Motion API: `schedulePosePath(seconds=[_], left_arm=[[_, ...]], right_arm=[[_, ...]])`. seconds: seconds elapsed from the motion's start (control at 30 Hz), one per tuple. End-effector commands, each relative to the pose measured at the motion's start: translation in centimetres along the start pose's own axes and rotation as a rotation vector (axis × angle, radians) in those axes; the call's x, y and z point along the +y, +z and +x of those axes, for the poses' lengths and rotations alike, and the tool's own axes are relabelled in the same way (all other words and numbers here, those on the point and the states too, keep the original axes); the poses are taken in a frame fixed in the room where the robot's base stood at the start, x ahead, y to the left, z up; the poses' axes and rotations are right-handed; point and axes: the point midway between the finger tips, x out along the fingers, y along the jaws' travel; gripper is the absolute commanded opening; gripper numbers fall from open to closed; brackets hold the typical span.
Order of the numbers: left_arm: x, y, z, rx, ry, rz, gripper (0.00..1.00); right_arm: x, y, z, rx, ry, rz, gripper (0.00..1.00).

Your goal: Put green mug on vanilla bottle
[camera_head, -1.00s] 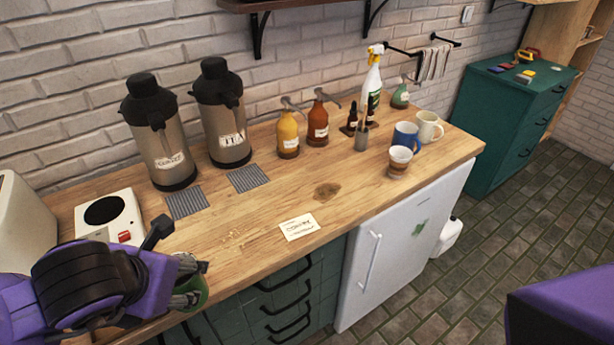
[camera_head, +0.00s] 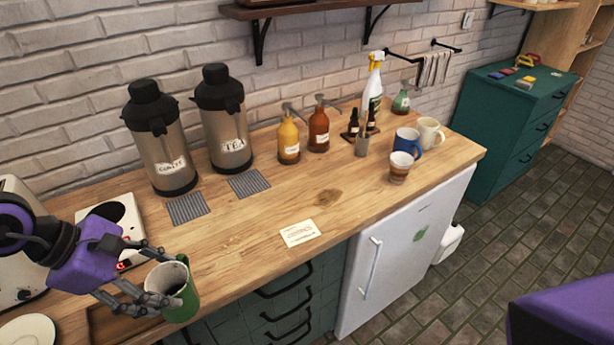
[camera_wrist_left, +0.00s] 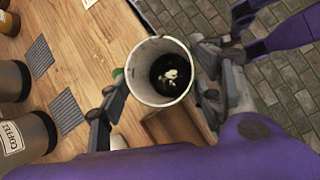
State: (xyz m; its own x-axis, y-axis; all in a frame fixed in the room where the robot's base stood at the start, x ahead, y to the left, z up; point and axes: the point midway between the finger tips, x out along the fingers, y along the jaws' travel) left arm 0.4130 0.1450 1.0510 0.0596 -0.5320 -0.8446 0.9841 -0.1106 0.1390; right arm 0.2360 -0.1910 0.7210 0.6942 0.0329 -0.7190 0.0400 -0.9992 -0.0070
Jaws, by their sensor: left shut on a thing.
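The green mug (camera_head: 187,302) is at the lower left in the head view, over the counter's front edge. It is upright and slightly tilted. My left gripper (camera_head: 166,277) is shut on it, fingers on both sides. In the left wrist view the mug's pale inside (camera_wrist_left: 142,70) shows dark contents with a whitish patch. Two pump bottles stand at the back of the counter, a yellow one (camera_head: 289,140) and a brown-orange one (camera_head: 318,132). Their labels are too small to read, so I cannot tell which is vanilla. My right gripper is out of view.
Coffee (camera_head: 160,140) and tea (camera_head: 224,125) dispensers stand left of the bottles, with grey mats (camera_head: 187,208) before them. A card (camera_head: 299,233) lies near the front edge. Blue (camera_head: 405,142), cream and striped cups stand at right. The counter's middle is mostly clear.

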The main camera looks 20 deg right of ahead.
Motion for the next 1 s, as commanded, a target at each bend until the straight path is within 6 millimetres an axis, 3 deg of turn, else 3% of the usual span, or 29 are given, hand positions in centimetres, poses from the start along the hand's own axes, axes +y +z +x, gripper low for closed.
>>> schedulePosePath(seconds=[0.53,0.83,1.0], left_arm=[[0.3,-0.8,-1.7,-0.147,-0.538,0.884,0.0],[0.2,-1.3,-2.2,-0.192,-0.709,1.163,0.0],[0.1,-1.4,-2.2,-0.191,-0.71,1.166,0.0]], right_arm=[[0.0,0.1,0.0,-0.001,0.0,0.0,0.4],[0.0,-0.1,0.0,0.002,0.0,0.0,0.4],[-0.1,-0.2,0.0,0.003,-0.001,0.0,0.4]])
